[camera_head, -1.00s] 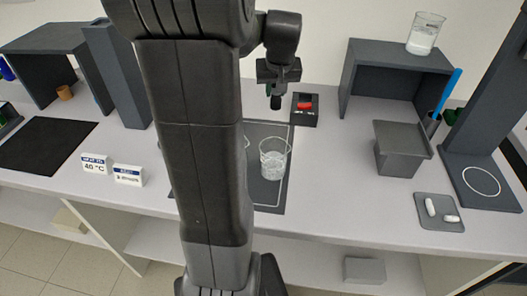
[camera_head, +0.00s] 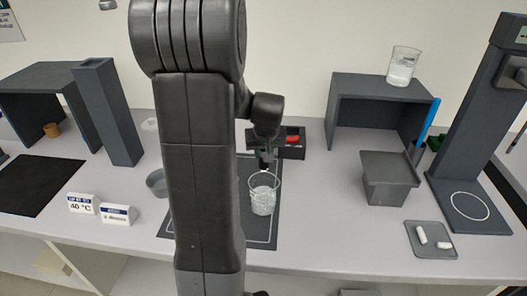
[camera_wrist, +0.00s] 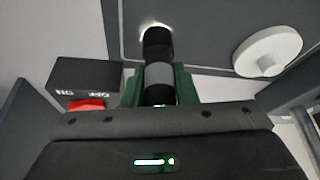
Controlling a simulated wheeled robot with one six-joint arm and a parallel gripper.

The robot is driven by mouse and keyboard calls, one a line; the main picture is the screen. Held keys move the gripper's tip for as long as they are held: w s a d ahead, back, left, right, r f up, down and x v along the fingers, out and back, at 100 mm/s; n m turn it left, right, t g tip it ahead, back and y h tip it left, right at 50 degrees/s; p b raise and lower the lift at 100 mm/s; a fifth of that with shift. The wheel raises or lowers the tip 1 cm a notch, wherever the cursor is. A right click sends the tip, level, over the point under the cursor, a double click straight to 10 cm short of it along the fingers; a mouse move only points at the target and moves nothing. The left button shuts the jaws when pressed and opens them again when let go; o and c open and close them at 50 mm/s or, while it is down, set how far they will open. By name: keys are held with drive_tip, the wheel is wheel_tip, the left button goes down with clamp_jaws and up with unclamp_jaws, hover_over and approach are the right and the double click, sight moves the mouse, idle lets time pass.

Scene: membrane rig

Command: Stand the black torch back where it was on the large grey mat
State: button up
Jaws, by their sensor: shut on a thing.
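The black torch (camera_wrist: 159,72), with a grey band, is gripped between the green fingers of my gripper (camera_wrist: 160,88) in the wrist view. A bright glow shows at its far end, over dark grey surface. In the head view my gripper (camera_head: 265,160) is just behind the glass beaker (camera_head: 263,198), above the back part of the large grey mat (camera_head: 262,234). The torch is mostly hidden there by my gripper and the beaker. I cannot tell whether the torch touches the mat.
The switch box with a red rocker (camera_head: 291,151) stands close to the right of my gripper; it also shows in the wrist view (camera_wrist: 86,80). A white round thing (camera_wrist: 267,50) lies right of the torch. A grey bin (camera_head: 389,180) stands farther right.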

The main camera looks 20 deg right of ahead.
drive_tip(key=shift+f, duration=0.2)
drive_tip(key=o, duration=1)
drive_tip(key=shift+o, duration=0.2)
drive_tip(key=shift+r, duration=0.1)
drive_tip(key=shift+r, duration=0.45)
drive_tip(key=v, duration=1.1)
drive_tip(key=shift+r, duration=0.15)
drive_tip(key=shift+s+a, duration=0.1)
